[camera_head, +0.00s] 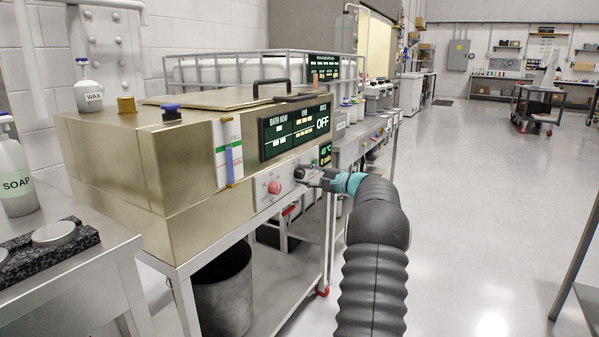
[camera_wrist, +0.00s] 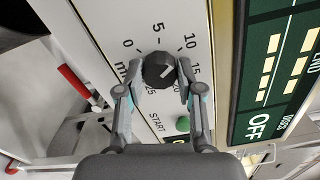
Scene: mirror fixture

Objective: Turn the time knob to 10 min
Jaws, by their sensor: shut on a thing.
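The time knob (camera_wrist: 157,71) is a dark, faceted round knob on a white panel in the wrist view. Labels 0, 5, 10, 15 and 25 show around it. A short white mark on its face slants up and right, roughly toward the 10; its exact reading is hard to tell. My gripper (camera_wrist: 156,79) has one finger on each side of the knob and is shut on it. In the head view my gripper (camera_head: 309,177) reaches the front of the brass-coloured machine (camera_head: 140,165), where the knob is mostly hidden by the fingers.
A green START button (camera_wrist: 182,124) lies just below the knob. A dark display reading OFF (camera_head: 296,130) is above the panel, and a red knob (camera_head: 274,187) is left of my gripper. A metal bin (camera_head: 222,295) stands under the machine.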

